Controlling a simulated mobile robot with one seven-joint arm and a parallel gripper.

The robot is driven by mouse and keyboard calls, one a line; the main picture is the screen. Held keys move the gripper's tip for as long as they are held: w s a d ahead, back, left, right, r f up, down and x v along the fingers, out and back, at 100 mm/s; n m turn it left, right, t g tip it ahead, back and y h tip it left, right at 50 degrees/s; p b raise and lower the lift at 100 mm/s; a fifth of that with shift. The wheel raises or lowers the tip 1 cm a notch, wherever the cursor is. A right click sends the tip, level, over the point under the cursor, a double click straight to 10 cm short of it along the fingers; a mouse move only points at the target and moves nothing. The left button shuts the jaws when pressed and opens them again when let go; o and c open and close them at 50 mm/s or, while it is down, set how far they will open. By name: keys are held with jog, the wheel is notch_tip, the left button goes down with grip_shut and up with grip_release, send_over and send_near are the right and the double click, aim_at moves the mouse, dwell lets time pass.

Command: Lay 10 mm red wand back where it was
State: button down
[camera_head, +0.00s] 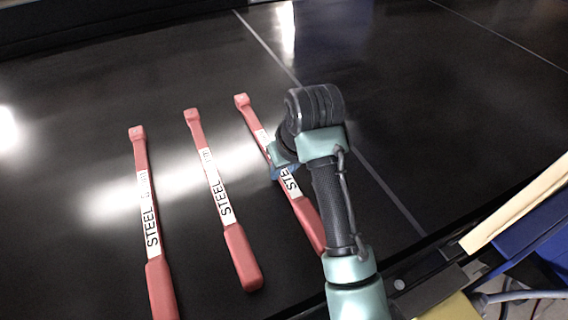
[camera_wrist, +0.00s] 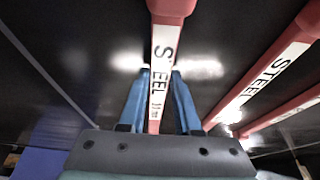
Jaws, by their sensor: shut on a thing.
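Three red wands with white STEEL labels show in the head view; their size marks are too small to read surely. My gripper (camera_head: 282,166) is shut on the rightmost red wand (camera_head: 308,222), across its label. In the wrist view this wand (camera_wrist: 159,95) runs between the blue fingers of my gripper (camera_wrist: 160,76), its thick handle pointing up in the picture. It lies close to the black belt; I cannot tell whether it touches. My wrist hides part of the wand in the head view.
The middle wand (camera_head: 222,200) and the left wand (camera_head: 150,215) lie on the black belt (camera_head: 70,190), roughly side by side, left of the held one. The belt is bare beyond them and to the right, with thin pale lines across it. A pale edge strip (camera_head: 515,205) borders it at right.

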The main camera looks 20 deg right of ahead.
jog(key=shift+f, duration=0.15)
jog(key=c, duration=0.6)
grip_release()
jog(key=p+v, duration=0.3)
jog(key=v, duration=0.9)
